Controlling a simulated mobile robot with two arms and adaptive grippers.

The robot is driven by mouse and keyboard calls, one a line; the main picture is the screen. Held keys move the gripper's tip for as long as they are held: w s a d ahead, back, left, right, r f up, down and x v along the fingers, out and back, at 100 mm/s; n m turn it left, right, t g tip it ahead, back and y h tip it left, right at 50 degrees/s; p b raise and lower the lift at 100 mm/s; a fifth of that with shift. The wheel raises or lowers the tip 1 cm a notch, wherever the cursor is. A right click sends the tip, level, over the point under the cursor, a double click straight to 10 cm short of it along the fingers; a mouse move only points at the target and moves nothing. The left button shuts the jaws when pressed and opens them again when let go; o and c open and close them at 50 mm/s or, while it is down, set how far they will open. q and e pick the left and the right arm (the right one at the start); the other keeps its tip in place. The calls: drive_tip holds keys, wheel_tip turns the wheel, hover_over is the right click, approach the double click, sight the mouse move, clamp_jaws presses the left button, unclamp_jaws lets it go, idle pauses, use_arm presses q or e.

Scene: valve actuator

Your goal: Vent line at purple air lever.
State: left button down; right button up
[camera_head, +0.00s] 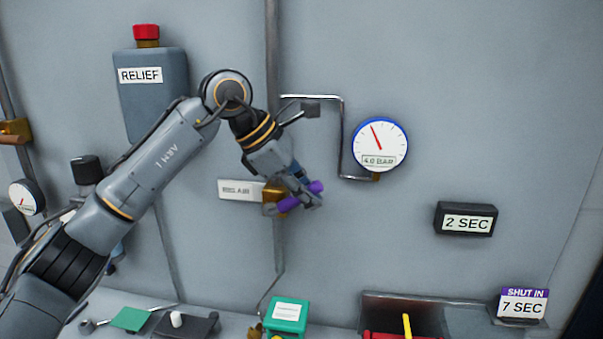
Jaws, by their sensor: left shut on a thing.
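The purple air lever (289,204) shows on a brass valve (270,195) on the grey wall, beside a label that seems to read "RES AIR" (238,189). The lever lies slightly tilted, its right end higher. My left gripper (305,194) reaches in from the upper left and is shut on the purple lever. The fingers hide part of the lever and valve. A round blue-rimmed gauge (380,146) to the right has a red needle pointing up and left, with "4.0 BAR" on its face. My right gripper is not in view.
A grey "RELIEF" box (150,98) with a red cap (146,33) hangs upper left. Signs read "2 SEC" (466,220) and "SHUT IN 7 SEC" (522,305). Below, a ledge holds a green block (287,316) and a tray (455,316). Thin pipes run along the wall.

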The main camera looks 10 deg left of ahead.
use_arm(q)
drive_tip(key=shift+d+f+m+y+p, duration=0.2)
drive_tip(key=shift+f+y, duration=0.5)
drive_tip(key=shift+y, duration=0.35)
drive_tip(key=shift+d+f+m+y+p, duration=0.15)
drive_tip(key=shift+d+f+y+p, duration=0.1)
drive_tip(key=shift+f+y, duration=0.7)
drive_tip(key=shift+d+f+m+y+p, duration=0.2)
drive_tip(key=shift+f+y, duration=0.3)
drive_tip(key=shift+y, duration=0.7)
drive_tip(key=shift+f, duration=0.1)
drive_tip(key=c, duration=1.2)
unclamp_jaws()
drive_tip(key=shift+s, duration=0.15)
drive_tip(key=v, duration=1.2)
drive_tip(key=shift+d, duration=0.15)
